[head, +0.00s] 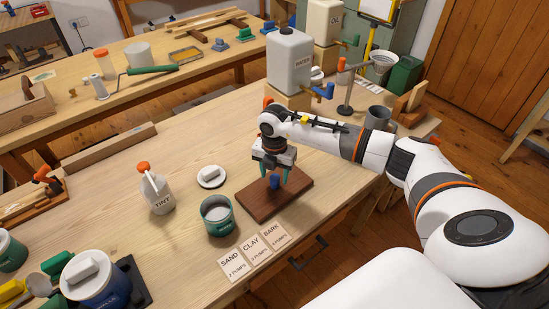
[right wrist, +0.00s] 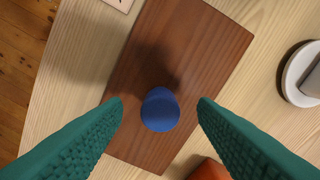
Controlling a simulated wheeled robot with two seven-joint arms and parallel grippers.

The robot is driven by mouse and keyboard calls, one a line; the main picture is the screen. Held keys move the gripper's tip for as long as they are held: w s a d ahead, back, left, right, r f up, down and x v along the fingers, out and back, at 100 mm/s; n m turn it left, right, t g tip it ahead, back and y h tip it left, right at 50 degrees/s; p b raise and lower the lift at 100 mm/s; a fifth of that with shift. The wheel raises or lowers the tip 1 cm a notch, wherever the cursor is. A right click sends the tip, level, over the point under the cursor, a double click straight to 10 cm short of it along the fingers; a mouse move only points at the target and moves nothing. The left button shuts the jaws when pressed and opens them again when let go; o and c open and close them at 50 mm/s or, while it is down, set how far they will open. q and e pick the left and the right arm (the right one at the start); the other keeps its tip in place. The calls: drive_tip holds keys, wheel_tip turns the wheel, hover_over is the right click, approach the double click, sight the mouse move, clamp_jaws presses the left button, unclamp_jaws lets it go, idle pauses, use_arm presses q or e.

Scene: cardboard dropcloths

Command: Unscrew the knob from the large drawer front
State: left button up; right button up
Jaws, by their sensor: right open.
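A dark brown wooden drawer front (head: 292,198) lies flat on the light wood workbench. A blue knob (head: 274,182) stands on it, and in the right wrist view the knob (right wrist: 160,110) shows from above, with its shadow on the brown board (right wrist: 205,50). My right gripper (head: 274,175) is above the board with its green fingers pointing down. In the right wrist view its fingers (right wrist: 160,108) are apart, one on each side of the knob, with a clear gap on both sides. My left gripper is not in view.
A green cup (head: 217,215), a white dish (head: 211,177) and a TINT bottle (head: 158,192) stand left of the board. Paper cards labelled SAND, CLAY and BARK (head: 254,248) lie in front. A WATER container (head: 289,62) stands behind my right gripper.

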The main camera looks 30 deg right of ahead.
sight(276, 177)
drive_tip(key=shift+f, duration=1.5)
drive_tip(key=c, duration=1)
drive_tip(key=n+b, duration=0.1)
drive_tip(key=n, duration=0.2)
drive_tip(key=shift+f, duration=0.15)
drive_tip(key=shift+c, duration=0.2)
drive_tip(key=n+b, duration=0.2)
drive_tip(key=n, duration=0.3)
drive_tip(key=shift+d+n, duration=0.15)
drive_tip(key=shift+n, duration=0.15)
drive_tip(key=n+b, duration=0.2)
drive_tip(key=n, duration=0.2)
drive_tip(key=shift+d+n, duration=0.1)
drive_tip(key=shift+n, duration=0.3)
drive_tip(key=n+b, duration=0.1)
drive_tip(key=n, duration=0.2)
drive_tip(key=shift+n, duration=0.4)
drive_tip(key=shift+r, duration=0.2)
